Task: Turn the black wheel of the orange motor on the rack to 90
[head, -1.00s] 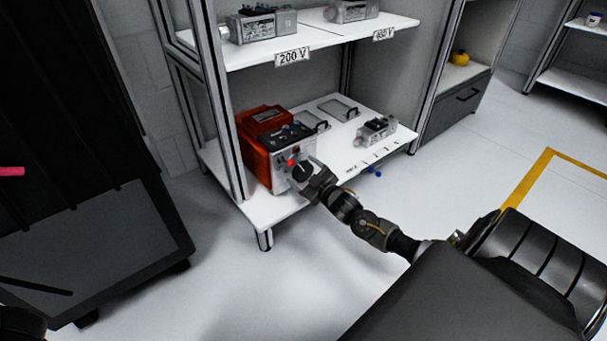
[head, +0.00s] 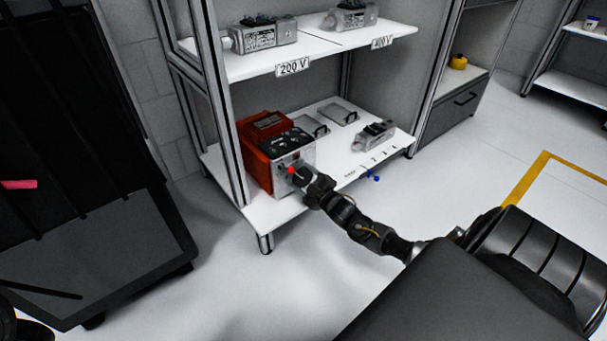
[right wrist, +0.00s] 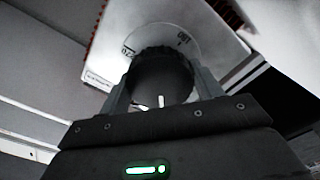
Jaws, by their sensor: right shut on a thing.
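The orange motor (head: 254,160) stands on the lower rack shelf at the left, its grey front facing me with a small red spot. My right gripper (head: 300,178) is at this front and partly covers it. In the right wrist view, the black wheel (right wrist: 163,72) sits between the two fingers of the right gripper (right wrist: 163,88), which is shut on it. A white mark shows on the wheel's near side. Behind the wheel is a pale dial disc (right wrist: 178,28) with numbers, one looking like 180; the others are partly hidden. My left gripper is not in view.
The rack's lower shelf (head: 335,170) also holds a grey device (head: 374,134) and two handled plates. The upper shelf (head: 330,47) carries more grey devices and voltage labels. A rack post (head: 228,130) stands close left of the motor. A dark cabinet (head: 75,130) fills the left.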

